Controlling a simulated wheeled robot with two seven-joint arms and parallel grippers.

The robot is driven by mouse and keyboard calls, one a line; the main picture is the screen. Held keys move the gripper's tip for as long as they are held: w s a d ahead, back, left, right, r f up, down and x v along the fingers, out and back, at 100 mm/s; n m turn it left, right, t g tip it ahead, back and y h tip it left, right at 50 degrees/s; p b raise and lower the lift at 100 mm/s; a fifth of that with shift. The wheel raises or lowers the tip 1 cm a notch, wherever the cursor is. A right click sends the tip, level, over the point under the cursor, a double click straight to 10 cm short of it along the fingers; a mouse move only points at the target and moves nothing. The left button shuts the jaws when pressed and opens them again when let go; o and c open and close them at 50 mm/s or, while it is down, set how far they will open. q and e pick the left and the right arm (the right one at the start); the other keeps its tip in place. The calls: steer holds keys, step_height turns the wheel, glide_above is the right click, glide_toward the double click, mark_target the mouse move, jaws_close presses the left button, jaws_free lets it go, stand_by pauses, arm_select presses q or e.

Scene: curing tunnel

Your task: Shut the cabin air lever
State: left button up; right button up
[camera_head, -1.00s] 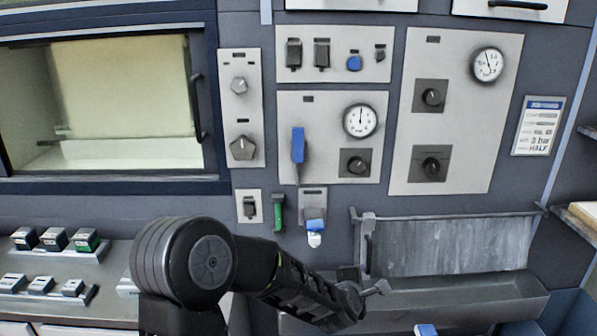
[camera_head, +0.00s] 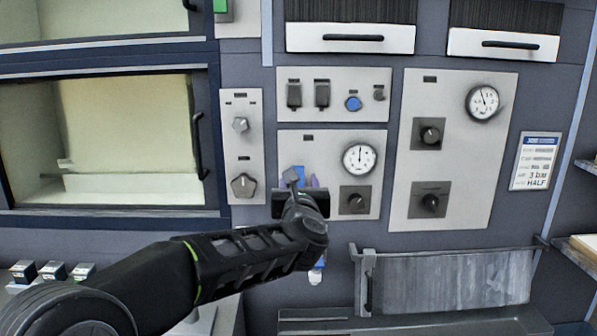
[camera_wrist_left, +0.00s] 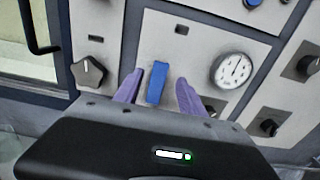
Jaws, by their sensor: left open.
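A blue lever (camera_head: 299,172) stands on the middle panel, left of the round gauge. Its labels are too small to read, so I cannot tell for sure that it is the cabin air lever. My left gripper (camera_head: 303,181) is in front of it, open, and hides its lower part. In the left wrist view the blue lever (camera_wrist_left: 157,83) shows upright between the two purple fingers of my left gripper (camera_wrist_left: 171,88), with a gap on each side. Whether the fingertips reach the lever's depth is hard to tell. My right gripper is not in view.
A gauge (camera_head: 360,158) and a dark knob (camera_head: 355,200) sit right of the lever. A panel with two knobs (camera_head: 241,185) is to the left. Switches and a blue knob (camera_head: 353,104) are above. A metal flap with a handle (camera_head: 440,275) is at the lower right.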

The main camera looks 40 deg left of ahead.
mark_target(299, 172)
arm_select(q)
steer(key=p+x, duration=0.2)
steer(key=x, duration=0.4)
steer(key=shift+a, duration=0.1)
steer(key=shift+w+a, duration=0.25)
steer(key=shift+w, duration=0.1)
steer(key=shift+c, duration=0.4)
jaws_close()
stand_by(0.6)
